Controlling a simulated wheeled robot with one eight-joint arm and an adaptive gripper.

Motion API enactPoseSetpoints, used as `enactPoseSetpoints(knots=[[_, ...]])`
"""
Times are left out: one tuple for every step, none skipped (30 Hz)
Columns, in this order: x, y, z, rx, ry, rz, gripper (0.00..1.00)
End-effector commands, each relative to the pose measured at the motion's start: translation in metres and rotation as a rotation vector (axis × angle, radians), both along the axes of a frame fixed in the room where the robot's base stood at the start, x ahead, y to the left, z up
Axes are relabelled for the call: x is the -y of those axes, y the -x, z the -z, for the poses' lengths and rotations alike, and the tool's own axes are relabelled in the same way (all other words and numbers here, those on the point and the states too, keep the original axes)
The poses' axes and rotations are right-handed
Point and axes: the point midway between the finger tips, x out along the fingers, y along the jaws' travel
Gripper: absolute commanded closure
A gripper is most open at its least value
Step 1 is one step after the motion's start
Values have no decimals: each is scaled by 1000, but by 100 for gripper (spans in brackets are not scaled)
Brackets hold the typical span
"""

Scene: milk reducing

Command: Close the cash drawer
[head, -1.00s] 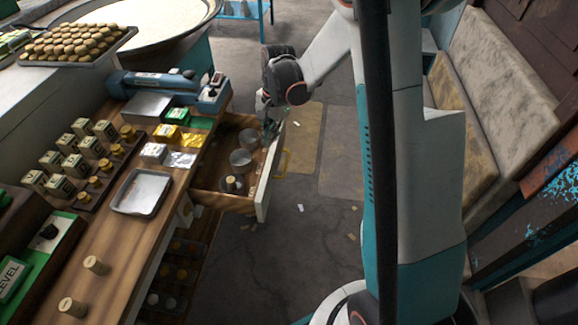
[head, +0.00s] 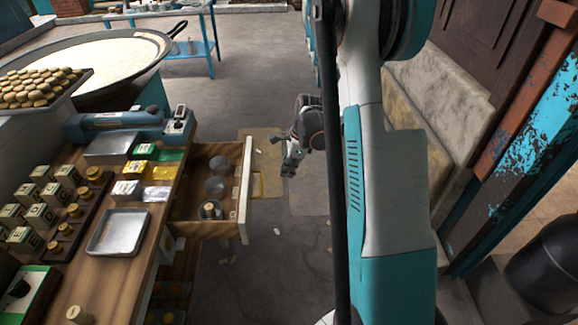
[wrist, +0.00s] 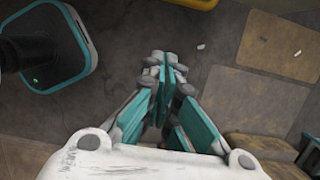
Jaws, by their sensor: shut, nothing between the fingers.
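The cash drawer (head: 190,228) is pulled out from the wooden counter, with its white-edged front panel (head: 245,190) facing right. Several round metal cups (head: 214,187) and a small corked piece are inside. A yellow handle (head: 258,185) shows on the outer side of the front; a yellow bar (wrist: 190,3) also shows at the top of the wrist view. My gripper (head: 289,170) is to the right of the drawer front, apart from it, above the floor. In the wrist view my gripper (wrist: 165,65) has its fingers together and empty.
A large pan (head: 100,60) and a blue table (head: 190,48) stand behind. A bench and wall stand at far right.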

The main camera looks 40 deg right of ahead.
Motion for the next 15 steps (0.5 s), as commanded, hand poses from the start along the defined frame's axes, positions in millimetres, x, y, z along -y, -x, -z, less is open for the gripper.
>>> enactPoseSetpoints(knots=[[-2,-2,14,0,0,-1,100],[-4,-3,20,0,0,-2,100],[-6,-4,27,0,0,-2,100],[-7,-5,33,1,0,-3,100],[-8,-6,38,1,0,-3,100],[-9,-7,45,1,0,-3,100],[-14,-10,42,1,1,-6,100],[-19,-13,40,1,1,-5,100],[-24,-16,38,1,1,-5,100],[-27,-18,37,1,1,-6,100],[-29,-20,37,1,1,-5,100],[-32,-22,35,1,1,-4,100],[-34,-23,35,1,0,-3,100],[-36,-25,34,1,0,-3,100],[-38,-26,33,1,1,-4,100]])
